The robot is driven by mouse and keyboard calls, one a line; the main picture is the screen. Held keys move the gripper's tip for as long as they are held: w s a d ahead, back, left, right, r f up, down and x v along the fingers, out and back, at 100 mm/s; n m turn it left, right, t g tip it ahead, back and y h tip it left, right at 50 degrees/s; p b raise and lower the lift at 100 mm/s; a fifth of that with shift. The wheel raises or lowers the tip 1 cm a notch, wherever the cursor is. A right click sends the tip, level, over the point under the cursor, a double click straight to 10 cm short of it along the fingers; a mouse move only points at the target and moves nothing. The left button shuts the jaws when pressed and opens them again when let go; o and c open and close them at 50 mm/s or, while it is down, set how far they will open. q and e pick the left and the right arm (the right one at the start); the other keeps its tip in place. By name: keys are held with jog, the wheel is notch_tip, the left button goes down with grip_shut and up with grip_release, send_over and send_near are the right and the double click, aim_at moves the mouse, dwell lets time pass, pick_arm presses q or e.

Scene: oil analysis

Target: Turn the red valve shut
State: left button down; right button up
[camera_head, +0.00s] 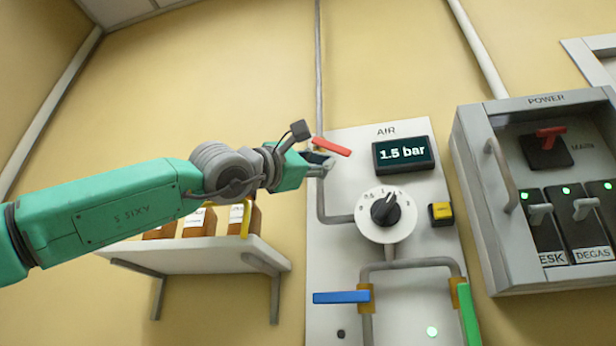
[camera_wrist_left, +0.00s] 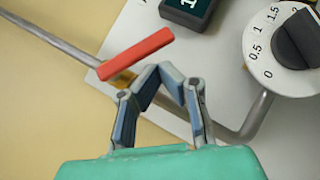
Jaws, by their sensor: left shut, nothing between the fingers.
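The red valve handle (camera_head: 331,147) sits on the vertical grey pipe at the upper left of the AIR panel. It points right, mostly across the pipe, with its free end tilted slightly down. In the left wrist view the red handle (camera_wrist_left: 136,54) lies just beyond the fingertips, above a partly hidden brass body (camera_wrist_left: 124,82). My left gripper (camera_head: 326,168) is shut and empty, just below the handle. Its fingertips (camera_wrist_left: 167,78) show close to the handle; whether they touch it I cannot tell. My right gripper is not in view.
The white AIR panel (camera_head: 340,240) bears a 1.5 bar display (camera_head: 403,154), a dial (camera_head: 385,212), a yellow button (camera_head: 441,213), and blue (camera_head: 341,297) and green (camera_head: 468,313) handles. A power box (camera_head: 478,200) stands right. A shelf (camera_head: 215,252) with bottles is below my arm.

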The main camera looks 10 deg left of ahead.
aim_at(339, 147)
pick_arm(q)
jog(key=d+n+t+b, duration=0.1)
jog(key=b, duration=0.1)
jog(key=d+r+n+t+y+b, duration=0.1)
jog(key=n, duration=0.1)
jog(key=d+r+n+t+b, duration=0.1)
jog(key=d+b, duration=0.1)
jog(key=shift+s+d+n+t+y+b, duration=0.1)
jog(key=shift+n+t+y+b, duration=0.2)
jog(key=shift+n, duration=0.1)
jog(key=shift+a+r+p, duration=0.35)
jog(key=shift+a+r, duration=0.05)
jog(key=shift+a, duration=0.3)
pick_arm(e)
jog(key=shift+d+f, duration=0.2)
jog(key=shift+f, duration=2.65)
